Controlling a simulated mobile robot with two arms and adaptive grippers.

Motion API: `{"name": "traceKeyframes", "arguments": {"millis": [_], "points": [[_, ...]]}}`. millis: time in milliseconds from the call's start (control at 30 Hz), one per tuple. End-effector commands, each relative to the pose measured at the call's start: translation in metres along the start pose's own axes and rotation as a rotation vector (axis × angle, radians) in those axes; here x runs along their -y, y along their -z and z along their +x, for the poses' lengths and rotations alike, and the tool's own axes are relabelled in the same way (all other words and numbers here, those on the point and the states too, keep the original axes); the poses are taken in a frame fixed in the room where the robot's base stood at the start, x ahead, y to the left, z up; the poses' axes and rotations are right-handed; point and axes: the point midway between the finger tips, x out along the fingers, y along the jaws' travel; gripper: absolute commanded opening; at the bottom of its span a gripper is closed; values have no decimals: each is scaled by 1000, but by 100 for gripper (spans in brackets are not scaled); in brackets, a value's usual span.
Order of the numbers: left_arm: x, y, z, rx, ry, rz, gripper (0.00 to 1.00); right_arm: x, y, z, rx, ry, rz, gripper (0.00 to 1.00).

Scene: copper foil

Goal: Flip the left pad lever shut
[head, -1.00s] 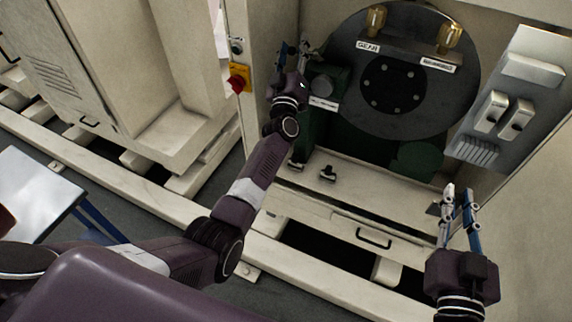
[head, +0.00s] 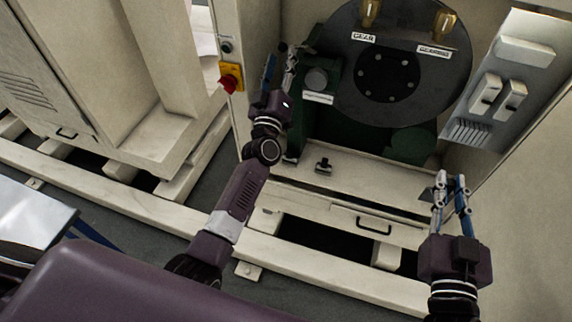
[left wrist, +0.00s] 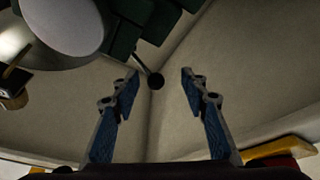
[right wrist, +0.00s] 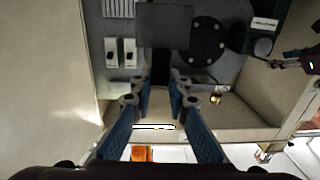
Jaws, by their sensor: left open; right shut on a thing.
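The left pad lever is a thin dark rod with a black ball knob (left wrist: 155,80), reaching out from dark green blocks (left wrist: 125,40) in the left wrist view. My left gripper (left wrist: 160,78) is open, and the knob appears between its blue-padded fingertips without visible contact. In the head view, this gripper (head: 280,62) is beside the green housing (head: 322,75), left of the big dark disc (head: 400,70). My right gripper (right wrist: 161,84) is shut on the black stem of a dark grey square plate (right wrist: 165,25). In the head view, this gripper (head: 452,178) is at the cabinet's lower right.
A red stop button on a yellow box (head: 231,76) is on the cabinet post left of my left gripper. A black fitting (head: 323,165) stands on the cabinet's front ledge. A switch panel (head: 497,90) is on the right wall. Open space lies between my grippers.

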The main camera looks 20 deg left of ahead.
Motion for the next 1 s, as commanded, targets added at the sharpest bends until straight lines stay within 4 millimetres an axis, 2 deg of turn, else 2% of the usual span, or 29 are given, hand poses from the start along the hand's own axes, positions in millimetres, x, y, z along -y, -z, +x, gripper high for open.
{"name": "traceKeyframes", "arguments": {"millis": [33, 267, 567, 1000], "points": [[1, -1, -11, 1, 1, 0, 41, 0, 0, 0, -2, 1, 0, 0], [1, 0, -57, 0, 2, 0, 41, 0, -3, 0, -2, 0, 0, 0], [23, -54, -75, 128, 21, 63, 41, 0, 0, 0, -2, 0, 0, 0], [57, -124, -117, 305, 48, 142, 41, 0, 3, 0, -2, 0, 0, 0]]}}
